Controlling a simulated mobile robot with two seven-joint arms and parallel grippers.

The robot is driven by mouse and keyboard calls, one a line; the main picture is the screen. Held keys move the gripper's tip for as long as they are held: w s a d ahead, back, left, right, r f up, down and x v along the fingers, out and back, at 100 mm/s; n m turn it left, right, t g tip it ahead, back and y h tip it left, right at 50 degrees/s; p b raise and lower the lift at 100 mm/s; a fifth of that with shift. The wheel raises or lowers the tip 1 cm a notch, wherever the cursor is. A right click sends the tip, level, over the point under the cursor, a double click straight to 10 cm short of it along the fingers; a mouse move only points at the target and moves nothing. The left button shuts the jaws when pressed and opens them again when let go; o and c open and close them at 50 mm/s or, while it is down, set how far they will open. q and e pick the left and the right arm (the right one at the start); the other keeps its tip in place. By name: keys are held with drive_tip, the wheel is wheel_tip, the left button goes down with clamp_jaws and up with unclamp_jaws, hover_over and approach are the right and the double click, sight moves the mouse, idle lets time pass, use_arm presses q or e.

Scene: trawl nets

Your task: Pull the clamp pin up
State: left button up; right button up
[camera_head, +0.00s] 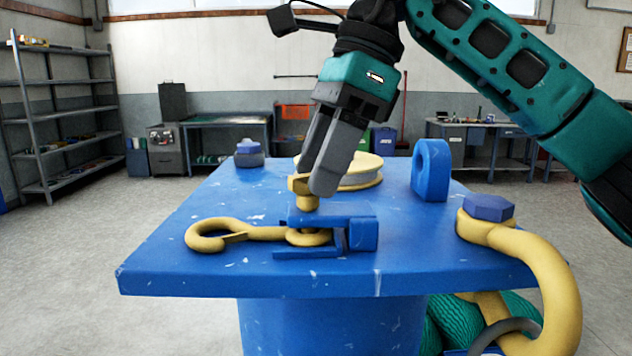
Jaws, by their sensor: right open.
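The yellow clamp pin (307,200) stands upright in the blue clamp (362,234) on the blue table top. Its head is partly covered by my right gripper (315,182). The right gripper points down from above with its grey fingers at the pin's head. It is open, and I cannot tell whether a finger touches the pin. A yellow hook (214,236) lies to the left, with its eye end inside the clamp around the pin's foot. My left gripper is out of view.
The blue table (200,274) also holds a yellow and grey disc (361,176), a blue eye bracket (431,170) and a blue bolt (248,155). A large yellow shackle (556,280) hangs at the right corner.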

drive_tip(key=shift+x, duration=0.8)
drive_tip(key=shift+c, duration=0.2)
clamp_jaws()
